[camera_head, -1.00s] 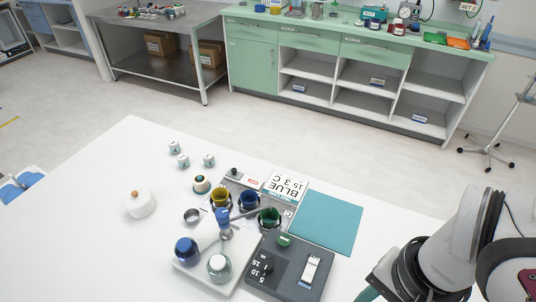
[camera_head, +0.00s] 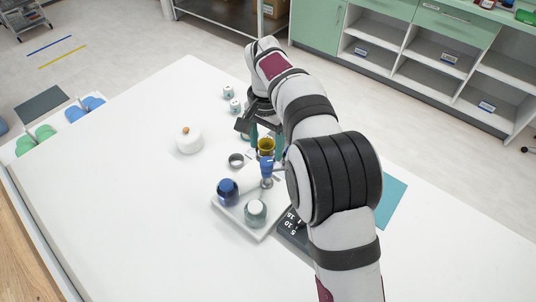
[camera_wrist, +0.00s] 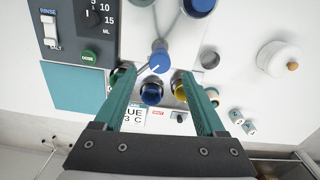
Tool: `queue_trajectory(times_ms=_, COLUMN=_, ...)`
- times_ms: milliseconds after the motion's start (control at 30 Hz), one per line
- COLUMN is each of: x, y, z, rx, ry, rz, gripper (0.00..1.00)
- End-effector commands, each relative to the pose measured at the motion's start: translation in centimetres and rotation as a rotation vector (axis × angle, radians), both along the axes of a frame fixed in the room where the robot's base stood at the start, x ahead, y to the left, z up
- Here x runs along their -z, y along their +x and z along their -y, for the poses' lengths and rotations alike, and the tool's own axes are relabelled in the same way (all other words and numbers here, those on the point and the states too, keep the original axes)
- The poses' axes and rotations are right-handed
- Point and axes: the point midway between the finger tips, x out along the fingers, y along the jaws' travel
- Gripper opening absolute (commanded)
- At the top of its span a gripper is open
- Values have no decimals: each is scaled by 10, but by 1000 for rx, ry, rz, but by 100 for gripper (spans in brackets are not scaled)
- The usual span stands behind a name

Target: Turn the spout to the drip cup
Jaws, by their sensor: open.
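The tap has a blue top (camera_wrist: 159,60) and a thin metal spout. It stands at the edge of the white tray (camera_head: 238,228), and its top also shows in the head view (camera_head: 266,166). In the wrist view the spout reaches down-left toward the green cup (camera_wrist: 113,76), partly behind a finger. A blue cup (camera_wrist: 151,93) and a yellow cup (camera_wrist: 181,91) stand beside it. A small metal cup (camera_head: 236,160) sits left of the tap; I cannot tell which is the drip cup. My gripper (camera_wrist: 158,75) is open and empty, its teal fingers above the cups, on either side of the tap.
A blue bottle (camera_head: 227,193) and a clear bottle (camera_head: 255,213) stand on the tray. A dark control box (camera_wrist: 88,30) and teal mat (camera_wrist: 72,85) lie beside the cups. A white lidded pot (camera_head: 189,141) stands left.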

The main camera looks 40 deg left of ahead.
Motion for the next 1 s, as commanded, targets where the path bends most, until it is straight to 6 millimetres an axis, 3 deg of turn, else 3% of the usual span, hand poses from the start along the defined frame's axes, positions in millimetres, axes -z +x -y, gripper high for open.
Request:
queue_trajectory(times_ms=100, x=27, y=0, z=1, rx=0, ry=-2, rz=-2, gripper=73)
queue_trajectory(times_ms=233, x=44, y=0, z=0, rx=1, ry=-1, rz=-1, gripper=73)
queue_trajectory(times_ms=600, x=52, y=0, z=0, rx=1, ry=1, rz=1, gripper=71)
queue_trajectory(times_ms=1000, x=51, y=1, z=0, rx=1, ry=1, rz=1, gripper=0)
